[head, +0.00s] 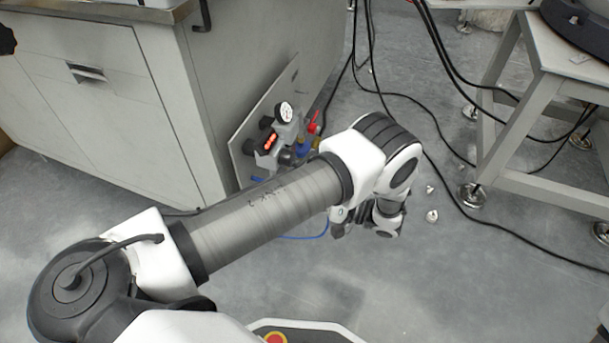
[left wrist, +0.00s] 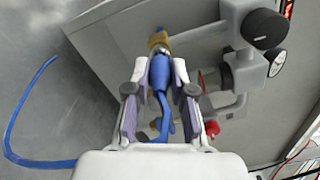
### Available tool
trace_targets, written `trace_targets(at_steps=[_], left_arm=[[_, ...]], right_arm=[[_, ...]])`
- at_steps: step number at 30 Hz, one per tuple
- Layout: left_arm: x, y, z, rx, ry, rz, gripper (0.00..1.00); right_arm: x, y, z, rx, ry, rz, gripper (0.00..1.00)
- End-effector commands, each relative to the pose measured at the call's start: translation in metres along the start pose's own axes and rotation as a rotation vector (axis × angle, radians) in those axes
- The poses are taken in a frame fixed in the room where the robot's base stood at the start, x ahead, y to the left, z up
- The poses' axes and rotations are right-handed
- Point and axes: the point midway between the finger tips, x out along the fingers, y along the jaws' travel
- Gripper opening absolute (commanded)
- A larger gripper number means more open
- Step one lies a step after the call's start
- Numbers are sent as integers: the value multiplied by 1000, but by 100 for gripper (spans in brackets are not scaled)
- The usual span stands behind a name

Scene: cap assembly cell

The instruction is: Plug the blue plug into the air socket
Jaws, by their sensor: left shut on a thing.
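In the left wrist view my left gripper (left wrist: 160,74) is shut on the blue plug (left wrist: 160,88), one finger on each side. A brass-coloured collar (left wrist: 158,42) shows at the plug's far end, in front of the grey panel. I cannot tell whether the collar belongs to the plug or to the air socket, or whether the plug is seated. In the head view my left gripper (head: 339,224) is low beside the air unit, mostly hidden by my own arm. The right gripper is not in view.
The air unit's panel (head: 243,150) leans by the grey cabinet (head: 90,90), with a gauge (head: 284,112) and red handle (head: 315,120). A blue hose (left wrist: 12,135) curves over the floor. Black cables and a metal stand (head: 535,110) lie to the right.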

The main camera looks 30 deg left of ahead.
Motion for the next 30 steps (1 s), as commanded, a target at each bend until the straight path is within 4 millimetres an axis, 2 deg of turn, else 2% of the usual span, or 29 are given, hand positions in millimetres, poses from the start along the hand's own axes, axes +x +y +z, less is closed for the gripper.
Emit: trace_targets(at_steps=[30], left_arm=[[6,0,0,0,0,0,0]], right_arm=[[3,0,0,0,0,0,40]])
